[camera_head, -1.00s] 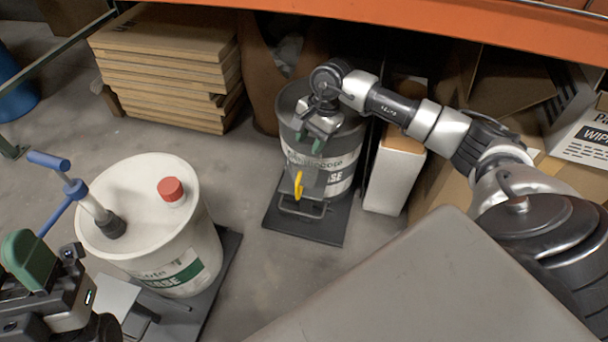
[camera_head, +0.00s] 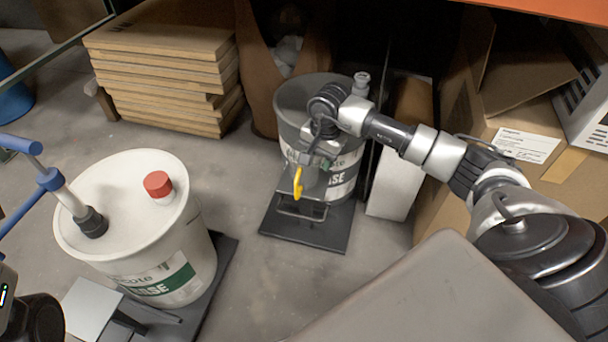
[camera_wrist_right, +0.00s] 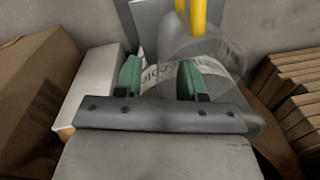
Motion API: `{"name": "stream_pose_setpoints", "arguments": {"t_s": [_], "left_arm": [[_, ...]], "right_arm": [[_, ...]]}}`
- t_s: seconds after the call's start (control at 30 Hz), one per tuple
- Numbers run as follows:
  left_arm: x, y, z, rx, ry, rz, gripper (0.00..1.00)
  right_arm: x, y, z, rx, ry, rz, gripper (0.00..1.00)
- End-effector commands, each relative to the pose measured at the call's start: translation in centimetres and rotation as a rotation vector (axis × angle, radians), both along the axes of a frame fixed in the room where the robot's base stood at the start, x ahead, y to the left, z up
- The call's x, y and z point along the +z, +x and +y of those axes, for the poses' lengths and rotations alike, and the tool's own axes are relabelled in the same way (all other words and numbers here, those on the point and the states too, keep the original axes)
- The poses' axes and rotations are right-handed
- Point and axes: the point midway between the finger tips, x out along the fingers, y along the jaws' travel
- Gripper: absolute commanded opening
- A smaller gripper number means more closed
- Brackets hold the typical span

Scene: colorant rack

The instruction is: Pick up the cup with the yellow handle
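The cup (camera_head: 312,183) is see-through grey with a yellow handle (camera_head: 298,182). It is in front of the grey drum in the head view, above a dark low platform. My right gripper (camera_head: 318,160) is just above and behind the cup, pointing down. In the right wrist view its two green fingers (camera_wrist_right: 160,80) are spread apart, with the cup (camera_wrist_right: 205,50) showing beyond and between them, its yellow handle (camera_wrist_right: 198,15) at the top edge. I cannot tell whether the fingers touch the cup. My left gripper's fingers are out of the head view.
The grey drum (camera_head: 345,175) stands right behind the cup on the dark platform (camera_head: 320,233). A white bucket (camera_head: 135,255) with a red cap and blue-handled pump stands at left. Stacked boards (camera_head: 165,75) lie at the back left, cardboard boxes (camera_head: 555,165) at right.

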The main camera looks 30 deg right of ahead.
Motion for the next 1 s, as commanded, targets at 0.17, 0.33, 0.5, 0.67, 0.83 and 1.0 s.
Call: {"name": "stream_pose_setpoints", "arguments": {"t_s": [0.17,0.33,0.5,0.67,0.83,1.0], "left_arm": [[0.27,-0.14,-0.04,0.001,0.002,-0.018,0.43],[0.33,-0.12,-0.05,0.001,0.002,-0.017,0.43],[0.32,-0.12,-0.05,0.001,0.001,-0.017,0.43],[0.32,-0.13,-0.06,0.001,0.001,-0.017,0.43],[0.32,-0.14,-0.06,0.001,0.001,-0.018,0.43],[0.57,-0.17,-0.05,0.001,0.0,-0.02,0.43]], "right_arm": [[-1.06,0.09,0.02,0.0,0.0,0.0,0.4],[-0.96,0.09,0.02,0.0,0.0,0.0,0.4],[-0.94,0.1,0.02,0.0,0.0,0.0,0.14],[-0.94,0.1,0.02,0.0,0.0,0.0,0.0],[-0.93,0.1,0.02,0.0,0.0,0.0,0.0],[-0.55,0.11,0.01,0.0,0.0,-0.001,0.0]]}}
